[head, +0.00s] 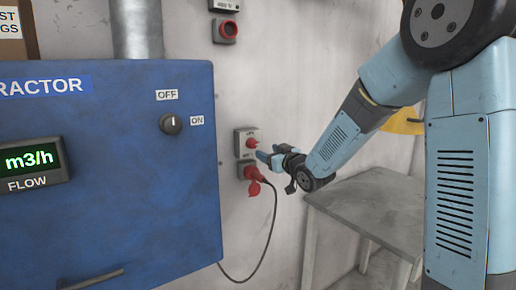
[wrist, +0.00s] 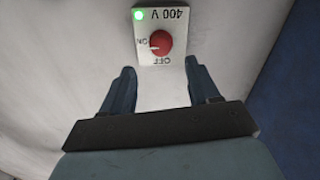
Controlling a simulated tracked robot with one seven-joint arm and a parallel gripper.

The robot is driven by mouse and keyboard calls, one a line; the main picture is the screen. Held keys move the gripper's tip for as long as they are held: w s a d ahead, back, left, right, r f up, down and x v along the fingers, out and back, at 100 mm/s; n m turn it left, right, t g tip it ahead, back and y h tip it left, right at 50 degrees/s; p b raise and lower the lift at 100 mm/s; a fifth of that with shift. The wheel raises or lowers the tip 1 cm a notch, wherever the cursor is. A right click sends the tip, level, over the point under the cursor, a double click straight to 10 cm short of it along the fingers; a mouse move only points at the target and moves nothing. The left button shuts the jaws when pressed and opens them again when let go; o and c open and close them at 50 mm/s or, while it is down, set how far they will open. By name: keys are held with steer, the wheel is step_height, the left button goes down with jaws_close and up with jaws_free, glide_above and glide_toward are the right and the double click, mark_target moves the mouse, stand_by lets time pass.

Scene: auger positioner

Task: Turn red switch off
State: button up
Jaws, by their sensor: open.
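The red switch (wrist: 161,43) is a round knob on a white plate marked 400 V, ON and OFF, upside down in the wrist view. Its white pointer mark faces the ON label at left. A green light (wrist: 139,15) glows on the plate. In the head view the red switch (head: 252,142) sits on a wall box beside the blue cabinet. My gripper (wrist: 159,68) is open and empty, its two fingers apart just short of the plate, with the knob beyond and between them. In the head view my gripper (head: 265,156) is close to the box and partly blurred by its small size.
A red plug (head: 254,178) with a hanging black cable sits in a socket below the switch. The blue cabinet (head: 110,200) with a black OFF/ON knob (head: 171,124) stands at left. A grey table (head: 370,205) is at right. Another red device (head: 227,30) is higher on the wall.

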mark_target(255, 145)
steer(key=x, duration=0.8)
steer(key=shift+d, duration=0.15)
steer(key=c, duration=1)
